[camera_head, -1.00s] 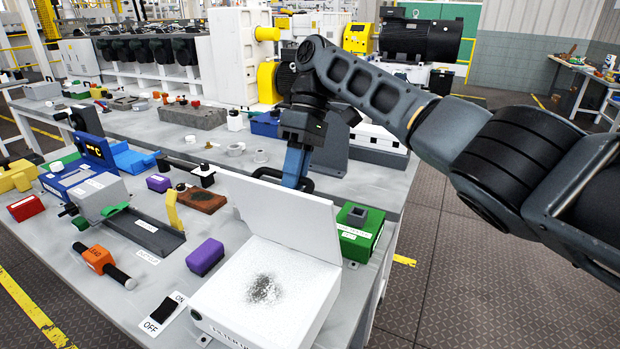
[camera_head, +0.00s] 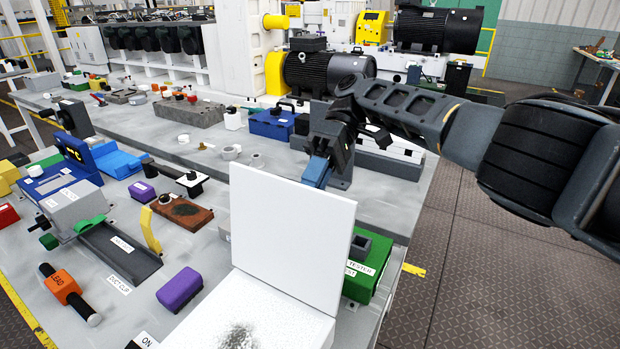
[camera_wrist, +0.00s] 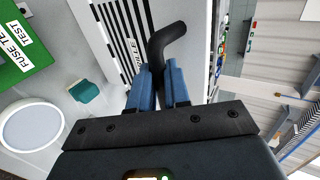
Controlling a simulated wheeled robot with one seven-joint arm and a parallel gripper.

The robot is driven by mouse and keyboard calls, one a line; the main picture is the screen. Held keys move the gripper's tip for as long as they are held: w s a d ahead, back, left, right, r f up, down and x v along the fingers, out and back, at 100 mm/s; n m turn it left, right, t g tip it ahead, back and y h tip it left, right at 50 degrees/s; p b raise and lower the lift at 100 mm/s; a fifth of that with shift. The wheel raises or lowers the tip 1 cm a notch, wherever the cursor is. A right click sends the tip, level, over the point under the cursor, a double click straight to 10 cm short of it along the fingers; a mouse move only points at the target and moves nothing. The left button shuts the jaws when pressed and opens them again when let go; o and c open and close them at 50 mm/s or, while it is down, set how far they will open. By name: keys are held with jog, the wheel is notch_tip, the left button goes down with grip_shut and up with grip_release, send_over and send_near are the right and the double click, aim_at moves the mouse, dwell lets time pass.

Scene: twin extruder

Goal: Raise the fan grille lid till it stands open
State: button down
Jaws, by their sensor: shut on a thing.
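The white fan grille lid (camera_head: 292,230) stands up steeply, close to upright, at the back edge of its white box (camera_head: 268,305). A dark dusty patch shows on the box's inside. My gripper (camera_head: 317,172) is behind the lid's upper part in the head view, blue fingers partly hidden by it. In the wrist view, my gripper (camera_wrist: 159,80) is shut on a black bent handle (camera_wrist: 168,40). The lid's outer face (camera_wrist: 112,12) with black slots shows next to the handle there. The lower front of the box is cut off in the head view.
A green fuse tester (camera_head: 368,270) stands close to the right of the lid. A purple block (camera_head: 180,290) and a grey duct clip tray (camera_head: 120,252) lie to the left. A blue toolbox (camera_head: 272,123) stands behind my gripper. Open floor lies to the right.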

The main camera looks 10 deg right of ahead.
jog(key=shift+s+f, duration=0.2)
jog(key=shift+f, duration=0.4)
jog(key=c, duration=1.1)
grip_release()
jog(key=shift+r, duration=0.15)
jog(key=shift+w+r, duration=0.1)
